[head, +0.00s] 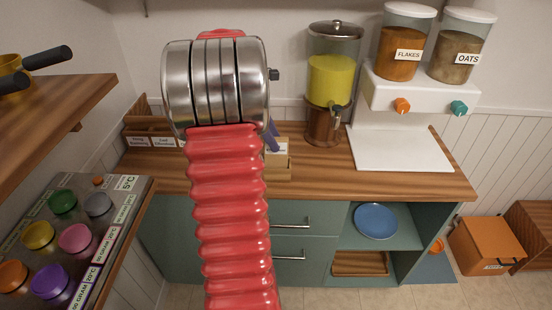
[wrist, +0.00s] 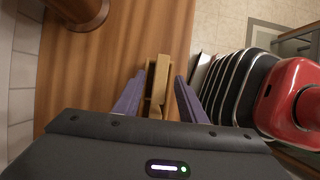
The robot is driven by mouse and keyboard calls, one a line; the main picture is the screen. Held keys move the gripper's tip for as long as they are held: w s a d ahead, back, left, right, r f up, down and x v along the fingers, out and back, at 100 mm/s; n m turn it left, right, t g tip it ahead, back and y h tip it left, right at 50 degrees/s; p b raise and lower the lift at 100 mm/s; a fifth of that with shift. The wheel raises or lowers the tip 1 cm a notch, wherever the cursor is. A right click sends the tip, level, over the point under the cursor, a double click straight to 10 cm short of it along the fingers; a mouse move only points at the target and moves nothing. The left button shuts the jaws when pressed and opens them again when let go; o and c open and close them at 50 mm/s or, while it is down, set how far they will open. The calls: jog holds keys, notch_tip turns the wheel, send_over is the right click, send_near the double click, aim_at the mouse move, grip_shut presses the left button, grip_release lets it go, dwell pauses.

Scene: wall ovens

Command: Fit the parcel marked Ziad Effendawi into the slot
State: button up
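My gripper (wrist: 160,78) has two purple fingers, which stand apart in the wrist view. A tan wooden piece (wrist: 158,66) lies between them, with narrow gaps at the fingertips; contact is not clear. In the head view, a purple finger (head: 272,137) shows just right of my arm, above a small wooden holder (head: 279,172) with a white label on the counter. My arm hides part of this holder. A wooden rack (head: 150,126) with white labels stands at the counter's left. I cannot read Ziad Effendawi on any label, so I cannot pick out the parcel or its slot.
A juice dispenser (head: 333,75) and a white cereal dispenser (head: 420,95) stand on the wooden counter (head: 310,180). A panel with coloured knobs (head: 75,238) and a shelf (head: 60,110) are at left. An orange box (head: 484,246) is on the floor at right.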

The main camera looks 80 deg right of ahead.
jog(key=shift+c, duration=0.7)
grip_shut()
